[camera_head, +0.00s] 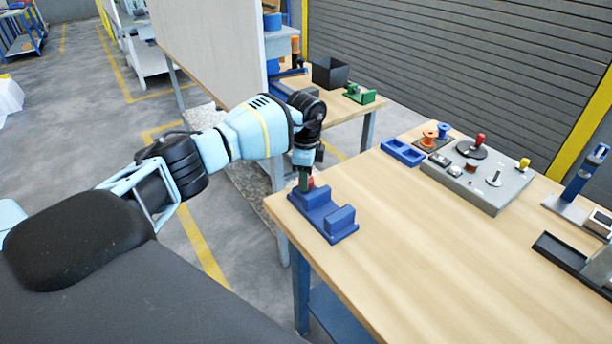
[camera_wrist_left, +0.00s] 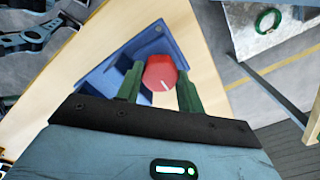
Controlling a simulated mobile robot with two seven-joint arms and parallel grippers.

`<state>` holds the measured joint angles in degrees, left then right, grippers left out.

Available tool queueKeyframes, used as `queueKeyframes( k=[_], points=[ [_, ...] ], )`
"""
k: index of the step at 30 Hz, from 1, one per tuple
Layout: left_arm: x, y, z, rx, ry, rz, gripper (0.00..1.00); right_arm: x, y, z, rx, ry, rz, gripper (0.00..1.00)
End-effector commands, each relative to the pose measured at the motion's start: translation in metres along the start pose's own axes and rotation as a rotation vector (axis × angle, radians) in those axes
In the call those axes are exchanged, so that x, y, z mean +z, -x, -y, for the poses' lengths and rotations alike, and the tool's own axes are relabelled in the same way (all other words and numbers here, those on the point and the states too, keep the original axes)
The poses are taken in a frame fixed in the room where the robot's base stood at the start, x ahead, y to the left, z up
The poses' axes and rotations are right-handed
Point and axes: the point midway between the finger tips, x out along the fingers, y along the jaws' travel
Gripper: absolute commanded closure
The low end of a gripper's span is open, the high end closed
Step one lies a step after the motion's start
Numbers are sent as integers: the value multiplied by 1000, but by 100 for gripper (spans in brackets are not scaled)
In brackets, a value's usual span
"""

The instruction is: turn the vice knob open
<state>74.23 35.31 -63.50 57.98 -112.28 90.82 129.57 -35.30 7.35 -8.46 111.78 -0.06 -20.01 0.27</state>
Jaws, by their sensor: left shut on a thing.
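The blue vice (camera_head: 324,214) stands at the near left corner of the wooden table. Its red knob (camera_head: 311,182) is mostly hidden by my gripper in the head view. In the left wrist view the red knob (camera_wrist_left: 160,73) with a white line on its face sits between the green fingers, with the blue vice (camera_wrist_left: 172,45) behind it. My left gripper (camera_head: 304,181) points down at the vice's far end and is shut on the knob. It also shows in the left wrist view (camera_wrist_left: 159,82). My right gripper is not in view.
A grey panel (camera_head: 510,190) with knobs, a blue tray (camera_head: 402,152) and spools stand at the table's back. A black tray (camera_head: 560,255) lies at the right. The table's middle is clear. A white board (camera_head: 210,45) stands behind my left arm.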

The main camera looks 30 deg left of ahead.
Motion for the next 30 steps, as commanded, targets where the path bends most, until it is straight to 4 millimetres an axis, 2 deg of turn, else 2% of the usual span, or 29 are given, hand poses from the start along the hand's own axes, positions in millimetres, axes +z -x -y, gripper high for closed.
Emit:
queueKeyframes(
  k=[17,18,23,30],
  points=[
    [0,0,0,0,38,0,85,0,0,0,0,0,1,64],
    [0,0,0,0,37,0,61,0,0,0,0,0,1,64],
    [0,0,0,0,37,0,41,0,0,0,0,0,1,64],
    [0,0,0,0,36,0,41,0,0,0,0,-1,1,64]
  ],
)
